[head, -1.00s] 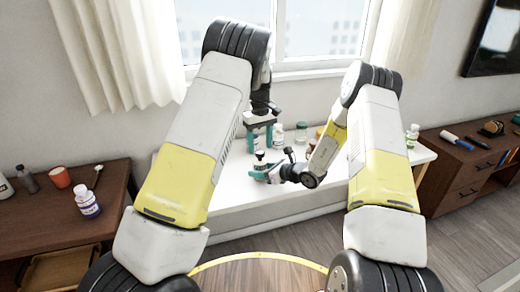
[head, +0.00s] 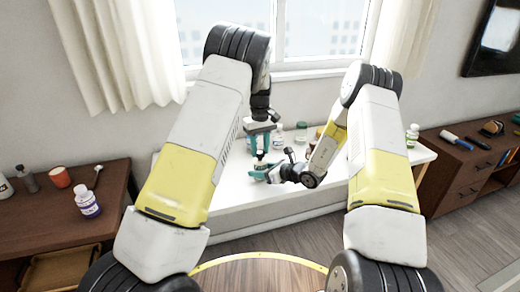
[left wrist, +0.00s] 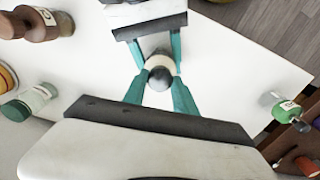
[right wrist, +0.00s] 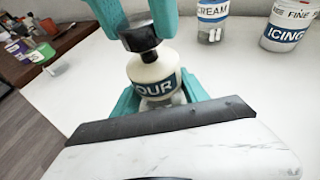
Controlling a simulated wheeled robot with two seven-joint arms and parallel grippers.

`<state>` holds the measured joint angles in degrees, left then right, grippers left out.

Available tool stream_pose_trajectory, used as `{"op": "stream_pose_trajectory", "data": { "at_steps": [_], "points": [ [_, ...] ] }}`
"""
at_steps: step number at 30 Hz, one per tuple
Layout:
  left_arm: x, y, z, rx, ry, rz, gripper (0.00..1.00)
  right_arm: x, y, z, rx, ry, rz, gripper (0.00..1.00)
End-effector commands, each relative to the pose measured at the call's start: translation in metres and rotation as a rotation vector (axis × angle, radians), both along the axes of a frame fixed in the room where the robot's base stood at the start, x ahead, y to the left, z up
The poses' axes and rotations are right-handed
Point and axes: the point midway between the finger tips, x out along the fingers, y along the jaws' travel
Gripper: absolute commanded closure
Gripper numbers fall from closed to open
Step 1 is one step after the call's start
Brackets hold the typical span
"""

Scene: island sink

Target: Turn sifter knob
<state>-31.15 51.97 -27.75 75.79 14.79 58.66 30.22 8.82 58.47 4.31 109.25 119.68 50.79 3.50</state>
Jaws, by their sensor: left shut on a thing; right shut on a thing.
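The flour sifter (right wrist: 156,78) is a cream container with a blue label reading "OUR" and a dark knob (right wrist: 140,37) on top. It stands upright above the white table, small in the head view (head: 260,158). My left gripper (right wrist: 138,30) comes from above, with its teal fingers shut on the knob. My right gripper (right wrist: 160,92) is shut around the sifter's body from the side. In the left wrist view the dark round knob (left wrist: 160,78) sits between the fingertips of both grippers. The sifter's base is mostly hidden.
On the white table (head: 225,192), a cream jar (right wrist: 213,20) and an icing jar (right wrist: 287,25) stand close by. The table's front is clear. Brown cabinets (head: 60,215) flank both sides.

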Motion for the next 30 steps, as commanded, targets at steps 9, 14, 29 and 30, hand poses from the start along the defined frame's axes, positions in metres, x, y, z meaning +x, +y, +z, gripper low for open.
{"op": "stream_pose_trajectory", "data": {
  "at_steps": [9, 14, 29, 30],
  "points": [
    [0.0002, 0.0, 0.0007, -0.003, -0.001, -0.394, 1.0, 0.0, 0.0002, 0.0001, 0.0, 0.0, 0.0, 0.94],
    [0.0002, -0.0002, 0.0007, -0.001, -0.002, -0.443, 1.0, 0.0001, 0.0001, 0.0, 0.0, 0.0, 0.0, 0.94],
    [0.0001, -0.0002, 0.0004, -0.001, 0.0, -0.439, 0.44, 0.0, 0.0001, -0.0001, 0.0, 0.0, 0.0, 0.94],
    [0.0001, -0.0002, 0.0004, -0.001, 0.0, -0.439, 0.44, 0.0, 0.0001, -0.0001, 0.0, 0.0, 0.0, 0.94]
  ]
}}
